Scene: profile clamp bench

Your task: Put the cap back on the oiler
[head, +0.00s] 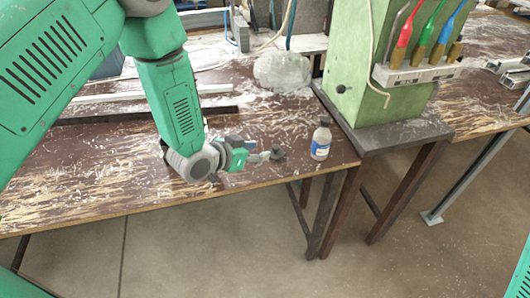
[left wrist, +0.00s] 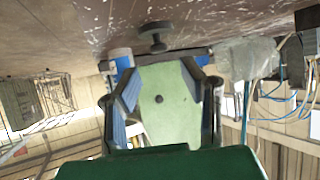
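The oiler (head: 321,142) is a small bottle with a pale body, a blue and white label and a greyish top. It stands upright near the bench's front right corner; the left wrist view shows part of it behind a finger (left wrist: 121,57). A dark grey, knob-like piece, seemingly the cap (head: 277,152), is left of the oiler; the left wrist view shows its disc and stem (left wrist: 155,36). My left gripper (head: 262,157) is low over the bench, pointing right at the cap. Its fingers (left wrist: 165,78) are spread, with the cap just beyond the tips. My right gripper is out of view.
A green machine (head: 355,70) on a grey base stands right of the oiler, with coloured nozzles (head: 420,45) in a rack. A cloudy plastic bag (head: 283,71) lies behind. Shavings cover the bench (head: 90,170); its front edge is close to the gripper. Metal profiles (head: 130,95) lie behind my arm.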

